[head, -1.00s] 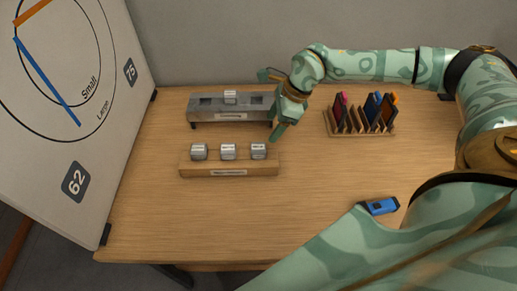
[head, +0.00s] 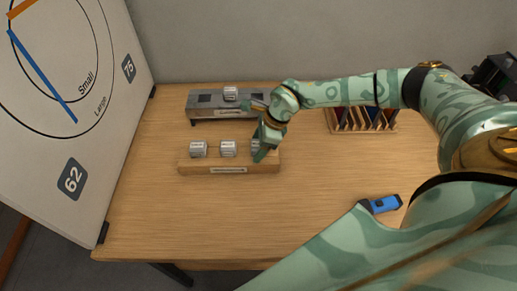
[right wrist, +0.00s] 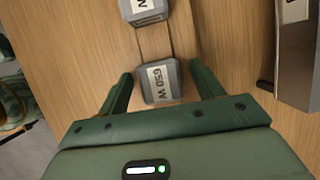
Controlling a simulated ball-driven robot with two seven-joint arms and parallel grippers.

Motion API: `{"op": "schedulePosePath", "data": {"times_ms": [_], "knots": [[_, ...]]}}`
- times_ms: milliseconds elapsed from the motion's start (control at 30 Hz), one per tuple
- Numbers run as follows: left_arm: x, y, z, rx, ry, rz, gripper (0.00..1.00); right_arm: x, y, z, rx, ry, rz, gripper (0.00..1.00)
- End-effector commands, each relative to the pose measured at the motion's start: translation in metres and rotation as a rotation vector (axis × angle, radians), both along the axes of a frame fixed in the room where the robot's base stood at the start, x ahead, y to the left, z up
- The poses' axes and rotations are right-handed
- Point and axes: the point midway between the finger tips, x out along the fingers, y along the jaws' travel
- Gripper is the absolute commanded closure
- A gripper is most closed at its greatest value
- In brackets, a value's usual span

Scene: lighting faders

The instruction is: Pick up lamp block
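Three grey lamp blocks sit in a row on a low wooden rack, the left one (head: 198,149), the middle one (head: 228,148) and the right one (head: 254,146). The right one is partly hidden by my right gripper (head: 257,134). In the right wrist view this block (right wrist: 159,83) carries a white "650 W" label. My right gripper is open there, with one finger on each side of the block and gaps showing. Another lamp block (right wrist: 143,10) shows beyond it. A further block (head: 231,92) sits on the grey metal stand behind. My left gripper is not in view.
The grey metal stand (head: 203,111) is close behind the wooden rack (head: 195,167). A wooden holder (head: 350,130) with coloured cards stands at the back right. A blue device (head: 385,204) lies front right. A white board (head: 110,150) stands at left. The table's front middle is clear.

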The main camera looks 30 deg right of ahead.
Motion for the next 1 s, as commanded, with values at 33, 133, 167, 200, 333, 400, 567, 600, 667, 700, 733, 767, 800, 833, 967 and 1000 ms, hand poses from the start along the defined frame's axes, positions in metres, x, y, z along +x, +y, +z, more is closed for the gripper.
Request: {"op": "schedulePosePath", "data": {"times_ms": [33,133,167,200,333,400,567,600,667,700,733,767,800,833,967,1000], "knots": [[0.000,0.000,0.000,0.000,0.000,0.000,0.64,0.000,0.000,0.000,0.000,0.000,0.000,0.47],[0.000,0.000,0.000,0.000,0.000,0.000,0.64,0.000,0.000,0.000,0.000,0.000,0.000,0.74],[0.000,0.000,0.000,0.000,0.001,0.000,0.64,0.000,0.000,0.000,0.000,0.000,0.000,0.77],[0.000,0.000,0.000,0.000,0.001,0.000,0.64,0.000,0.000,0.000,0.000,0.000,0.000,0.77],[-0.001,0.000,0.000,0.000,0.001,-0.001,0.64,0.000,0.000,0.001,0.000,-0.001,0.000,0.77],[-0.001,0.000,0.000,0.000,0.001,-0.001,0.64,0.000,0.000,0.001,0.000,-0.001,0.000,0.77],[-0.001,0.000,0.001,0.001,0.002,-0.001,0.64,0.001,0.000,0.007,0.000,-0.002,-0.001,0.77],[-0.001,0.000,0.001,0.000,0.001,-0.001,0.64,0.001,0.000,0.010,0.000,-0.004,0.000,0.77],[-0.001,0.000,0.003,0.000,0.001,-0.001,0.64,0.001,0.000,0.017,0.001,-0.003,0.000,0.77],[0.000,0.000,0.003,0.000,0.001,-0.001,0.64,0.001,0.000,0.023,0.001,-0.003,0.000,0.77],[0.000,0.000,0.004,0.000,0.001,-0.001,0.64,0.001,0.000,0.028,0.001,-0.003,0.000,0.77],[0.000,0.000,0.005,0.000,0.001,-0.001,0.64,0.000,0.000,0.033,0.002,-0.003,0.001,0.77],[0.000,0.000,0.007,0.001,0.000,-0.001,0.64,-0.005,0.002,0.040,0.001,-0.002,0.002,0.77],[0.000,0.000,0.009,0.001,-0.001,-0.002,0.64,-0.009,0.004,0.046,0.001,-0.002,0.003,0.77],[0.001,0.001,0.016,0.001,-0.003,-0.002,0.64,-0.030,0.012,0.073,0.002,-0.003,0.004,0.80],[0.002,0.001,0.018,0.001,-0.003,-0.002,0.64,-0.038,0.016,0.083,0.002,-0.003,0.005,0.80]]}}
